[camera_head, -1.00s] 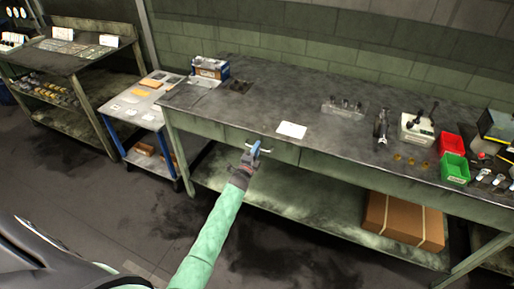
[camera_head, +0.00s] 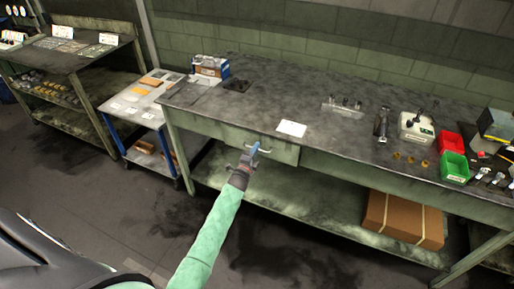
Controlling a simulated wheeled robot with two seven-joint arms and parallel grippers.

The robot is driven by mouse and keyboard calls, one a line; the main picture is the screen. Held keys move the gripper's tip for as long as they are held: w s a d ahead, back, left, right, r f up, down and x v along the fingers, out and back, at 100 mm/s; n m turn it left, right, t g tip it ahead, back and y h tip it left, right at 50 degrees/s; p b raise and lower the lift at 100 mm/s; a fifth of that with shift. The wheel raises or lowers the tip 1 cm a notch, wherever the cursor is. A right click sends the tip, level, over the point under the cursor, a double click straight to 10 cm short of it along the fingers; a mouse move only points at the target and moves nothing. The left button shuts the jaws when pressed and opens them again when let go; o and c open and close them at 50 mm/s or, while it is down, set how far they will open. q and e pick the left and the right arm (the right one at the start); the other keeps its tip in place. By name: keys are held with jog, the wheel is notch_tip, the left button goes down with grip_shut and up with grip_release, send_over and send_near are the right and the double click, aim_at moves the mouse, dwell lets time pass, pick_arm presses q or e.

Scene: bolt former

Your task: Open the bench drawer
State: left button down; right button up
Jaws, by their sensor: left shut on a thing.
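The bench drawer (camera_head: 282,155) is a greenish-grey front under the worktop of the long workbench (camera_head: 250,106), left of its middle. Its right end stands a little out from the bench's front rail, so it looks slightly open. A pale bar handle (camera_head: 265,150) is on the drawer front. My left gripper (camera_head: 253,151) is at this handle and shut on it; its blue fingers and dark wrist cover the handle's left part. The inside of the drawer cannot be seen. My right gripper is not in view.
A white sheet (camera_head: 292,129) lies on the bench above the drawer. A cardboard box (camera_head: 402,219) sits on the lower shelf at right. A blue-framed cart (camera_head: 143,110) stands left of the bench. The floor in front is clear.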

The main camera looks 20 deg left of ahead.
pick_arm(q)
jog(key=s, duration=2.5)
jog(key=shift+p, duration=0.35)
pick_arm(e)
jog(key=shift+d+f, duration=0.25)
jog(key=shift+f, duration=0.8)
pick_arm(q)
jog(key=shift+s, duration=0.1)
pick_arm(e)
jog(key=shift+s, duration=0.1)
pick_arm(q)
jog(key=c, duration=1.6)
grip_release()
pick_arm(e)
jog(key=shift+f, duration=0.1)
pick_arm(q)
jog(key=s+f+b, duration=0.1)
jog(key=s+b, duration=0.2)
jog(key=s, duration=0.4)
jog(key=shift+s+f, duration=0.25)
jog(key=shift+s, duration=0.1)
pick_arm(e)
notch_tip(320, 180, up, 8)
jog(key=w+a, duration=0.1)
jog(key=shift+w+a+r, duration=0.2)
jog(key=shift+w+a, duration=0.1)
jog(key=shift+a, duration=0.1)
